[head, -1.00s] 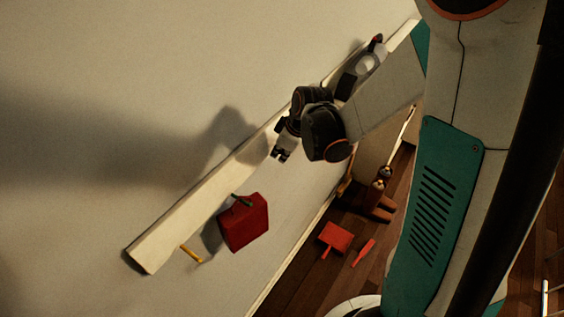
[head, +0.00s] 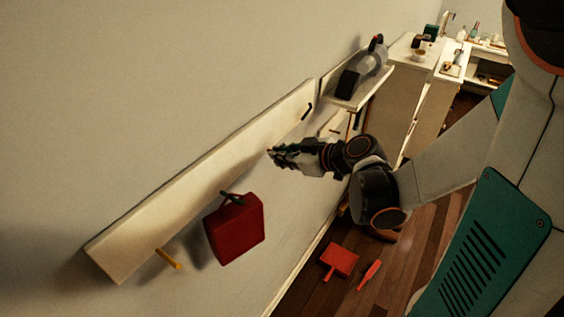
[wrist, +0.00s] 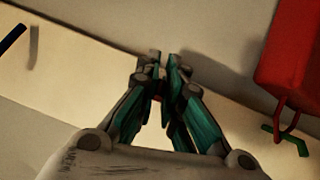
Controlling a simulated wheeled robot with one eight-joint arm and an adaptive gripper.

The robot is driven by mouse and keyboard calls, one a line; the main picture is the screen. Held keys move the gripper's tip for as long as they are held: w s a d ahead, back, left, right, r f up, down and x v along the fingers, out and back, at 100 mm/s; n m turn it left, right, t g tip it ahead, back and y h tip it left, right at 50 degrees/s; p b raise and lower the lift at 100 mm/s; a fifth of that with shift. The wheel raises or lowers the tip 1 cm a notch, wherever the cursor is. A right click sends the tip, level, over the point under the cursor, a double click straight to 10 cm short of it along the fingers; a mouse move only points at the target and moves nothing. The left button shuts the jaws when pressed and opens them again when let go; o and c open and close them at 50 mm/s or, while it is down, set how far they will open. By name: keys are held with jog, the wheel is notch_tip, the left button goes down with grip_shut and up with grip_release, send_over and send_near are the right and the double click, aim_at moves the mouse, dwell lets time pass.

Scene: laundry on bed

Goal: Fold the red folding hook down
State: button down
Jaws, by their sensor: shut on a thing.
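The pale hook board (head: 130,245) runs along the wall. My gripper (head: 273,153) reaches in from the right, with its fingertips at the middle of the board. In the wrist view my gripper (wrist: 160,75) has its fingers closed together against the board. A small reddish bit, the red folding hook (wrist: 158,98), shows between the fingers. The rest of the hook is hidden by them, so I cannot tell its angle. In the head view the hook is hidden behind my gripper.
A red bag (head: 235,232) hangs from a green hook (wrist: 290,140) beside my gripper. A yellow hook (head: 168,259) and a black hook (head: 307,112) sit along the board. A shelf (head: 345,100) holds a handheld vacuum (head: 363,68). A red dustpan (head: 339,260) and brush (head: 369,275) lie on the floor.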

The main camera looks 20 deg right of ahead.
dwell(0.4)
jog(key=c, duration=1.7)
grip_release()
jog(key=shift+s+d, duration=0.1)
jog(key=shift+s+d+r, duration=0.15)
jog(key=shift+s, duration=0.05)
jog(key=s+d, duration=0.2)
jog(key=s, duration=0.1)
jog(key=s+d, duration=0.2)
jog(key=s, duration=0.2)
jog(key=s+d, duration=0.2)
jog(key=s, duration=0.1)
jog(key=shift+s, duration=0.35)
